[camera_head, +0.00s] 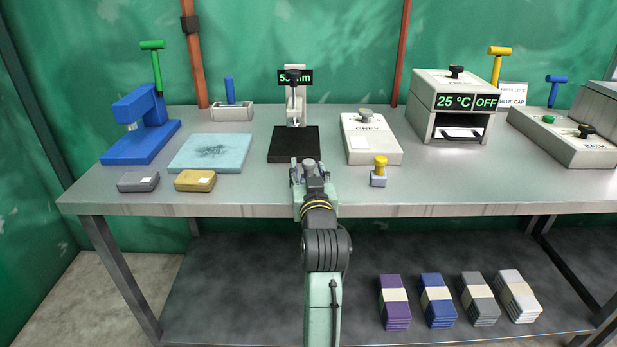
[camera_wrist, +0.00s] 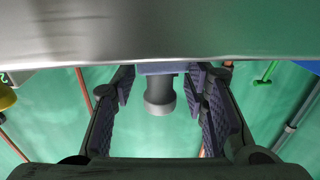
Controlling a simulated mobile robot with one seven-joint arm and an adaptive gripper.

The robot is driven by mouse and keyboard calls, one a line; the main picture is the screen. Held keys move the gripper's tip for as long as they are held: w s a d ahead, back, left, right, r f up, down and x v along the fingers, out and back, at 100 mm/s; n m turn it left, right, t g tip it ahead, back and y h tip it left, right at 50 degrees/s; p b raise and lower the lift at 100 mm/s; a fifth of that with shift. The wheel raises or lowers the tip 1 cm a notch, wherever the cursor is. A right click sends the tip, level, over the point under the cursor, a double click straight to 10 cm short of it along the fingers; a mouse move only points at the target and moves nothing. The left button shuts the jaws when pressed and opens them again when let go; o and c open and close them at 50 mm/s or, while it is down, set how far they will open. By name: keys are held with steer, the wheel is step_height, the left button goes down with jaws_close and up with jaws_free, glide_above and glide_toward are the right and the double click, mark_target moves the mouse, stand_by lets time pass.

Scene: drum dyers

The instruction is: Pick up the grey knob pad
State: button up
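The grey knob pad (camera_head: 309,164) has a rounded grey knob. It stands near the front edge of the table, in front of the black plate, partly hidden by my gripper. In the wrist view the knob (camera_wrist: 159,96) and its blue-grey base (camera_wrist: 161,68) appear upside down between my fingers. My gripper (camera_head: 310,178) is open, with a finger (camera_wrist: 125,85) on the left and one on the right of the pad. The fingertips are close to the sides of the base; I cannot tell whether they touch it.
A yellow knob pad (camera_head: 379,172) stands to the right. Behind are a black-based stand (camera_head: 294,144) and a box labelled GREY (camera_head: 372,139). A grey block (camera_head: 138,182) and yellow block (camera_head: 195,181) lie left. The front table between the yellow block and my gripper is clear.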

jaws_close()
stand_by(0.4)
